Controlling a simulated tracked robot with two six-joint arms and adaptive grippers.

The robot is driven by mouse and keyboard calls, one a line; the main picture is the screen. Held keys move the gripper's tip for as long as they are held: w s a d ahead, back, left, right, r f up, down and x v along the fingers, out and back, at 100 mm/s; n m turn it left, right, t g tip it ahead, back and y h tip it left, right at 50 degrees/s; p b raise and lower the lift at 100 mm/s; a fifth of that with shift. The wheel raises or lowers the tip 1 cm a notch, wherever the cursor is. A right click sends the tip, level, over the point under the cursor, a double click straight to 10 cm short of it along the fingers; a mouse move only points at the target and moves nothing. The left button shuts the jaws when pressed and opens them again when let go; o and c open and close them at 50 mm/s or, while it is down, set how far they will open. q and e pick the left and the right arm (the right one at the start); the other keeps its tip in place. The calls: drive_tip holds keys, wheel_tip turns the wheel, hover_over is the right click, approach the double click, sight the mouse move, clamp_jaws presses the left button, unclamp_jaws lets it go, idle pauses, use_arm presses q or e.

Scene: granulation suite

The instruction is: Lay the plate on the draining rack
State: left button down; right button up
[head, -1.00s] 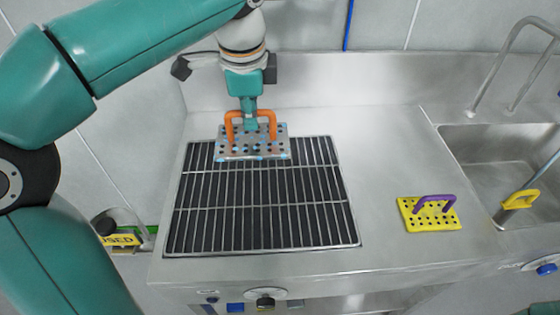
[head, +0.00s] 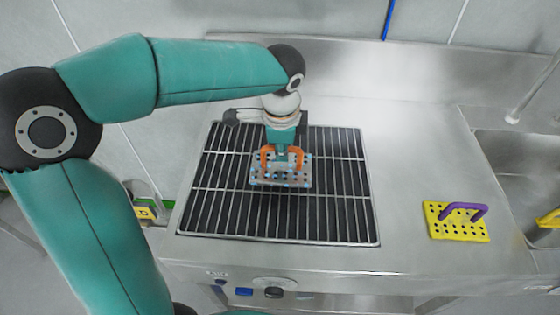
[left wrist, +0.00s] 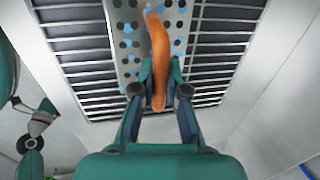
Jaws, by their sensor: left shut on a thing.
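A grey perforated plate (head: 262,181) with blue marks and an orange handle (head: 268,155) is at the middle of the draining rack (head: 320,205) in the head view. My left gripper (head: 282,158) is shut on the orange handle. In the left wrist view the fingers (left wrist: 159,88) close on the handle (left wrist: 159,50), with the plate (left wrist: 125,45) beyond and the rack bars (left wrist: 80,55) behind it. The plate looks level, over or on the bars; I cannot tell whether it touches them. My right gripper is not in view.
A yellow perforated plate (head: 440,226) with a purple handle (head: 470,209) lies on the steel counter to the right. A sink (head: 515,160) lies beyond it. The counter between rack and yellow plate (head: 400,190) is clear.

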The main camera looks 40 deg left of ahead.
sight(282, 166)
use_arm(q)
drive_tip(key=shift+f, duration=2.2)
drive_tip(key=shift+f, duration=0.15)
drive_tip(key=c, duration=1.2)
unclamp_jaws()
wheel_tip(282, 166, up, 12)
drive_tip(key=s+d, duration=0.1)
drive_tip(key=s, duration=0.1)
drive_tip(key=shift+d, duration=0.15)
